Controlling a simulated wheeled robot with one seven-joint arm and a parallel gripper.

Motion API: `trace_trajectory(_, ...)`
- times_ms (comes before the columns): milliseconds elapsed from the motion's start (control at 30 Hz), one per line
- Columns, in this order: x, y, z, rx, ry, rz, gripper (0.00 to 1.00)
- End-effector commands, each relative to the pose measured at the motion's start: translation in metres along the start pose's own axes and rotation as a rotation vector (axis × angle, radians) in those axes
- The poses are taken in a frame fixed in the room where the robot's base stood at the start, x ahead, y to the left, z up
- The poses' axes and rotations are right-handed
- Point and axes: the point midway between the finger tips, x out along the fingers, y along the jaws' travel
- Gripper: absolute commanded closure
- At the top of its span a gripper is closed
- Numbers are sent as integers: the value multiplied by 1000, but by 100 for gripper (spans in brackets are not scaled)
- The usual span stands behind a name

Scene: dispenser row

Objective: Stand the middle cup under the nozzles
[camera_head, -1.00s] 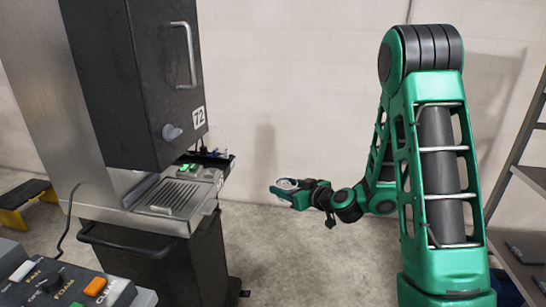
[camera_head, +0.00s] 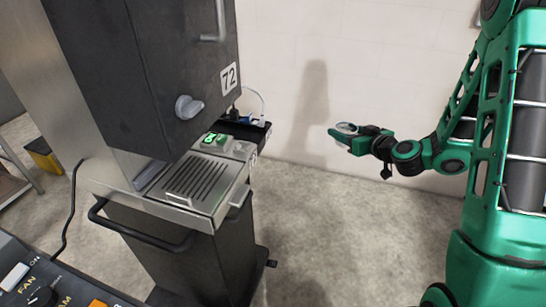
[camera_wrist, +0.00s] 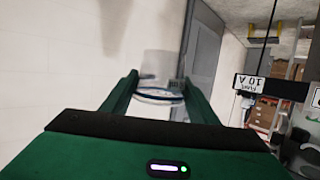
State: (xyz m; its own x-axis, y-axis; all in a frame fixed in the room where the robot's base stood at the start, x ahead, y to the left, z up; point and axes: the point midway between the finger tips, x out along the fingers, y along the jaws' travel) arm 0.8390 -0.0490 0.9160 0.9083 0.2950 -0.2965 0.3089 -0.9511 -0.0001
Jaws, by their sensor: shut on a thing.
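My gripper (camera_head: 343,135) is shut on a pale, clear cup (camera_head: 347,128), held in the air to the right of the dispenser (camera_head: 150,75). In the wrist view the see-through cup (camera_wrist: 160,93) sits between the two green fingers (camera_wrist: 157,97), with a dark-edged ring around it. The dispenser is a dark cabinet marked 72 with a grey knob. Its slotted metal drip tray (camera_head: 228,192) is below and bare of cups. The nozzles are hidden behind the cabinet front. I cannot tell whether this is the middle cup; no other cup is clear in view.
A green-lit switch unit (camera_head: 215,141) and a dark shelf with cables (camera_head: 255,133) sit behind the tray. A black handle bar (camera_head: 140,232) juts out in front. A control panel (camera_head: 45,285) fills the lower left. Floor between dispenser and arm is free.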

Motion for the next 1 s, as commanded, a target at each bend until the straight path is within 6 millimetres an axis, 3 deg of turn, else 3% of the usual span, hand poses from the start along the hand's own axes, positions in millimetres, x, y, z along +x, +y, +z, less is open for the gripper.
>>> trace_trajectory(200, -4, 6, 0, 2, 0, 3, 67)
trace_trajectory(333, -5, -15, -4, -17, 1, -61, 67)
trace_trajectory(467, -12, -66, -14, -63, 2, -209, 67)
trace_trajectory(667, -45, -161, -31, -155, 3, -508, 67)
trace_trajectory(800, -82, -221, -40, -222, 2, -721, 67)
trace_trajectory(1000, -140, -282, -46, -303, -1, -986, 67)
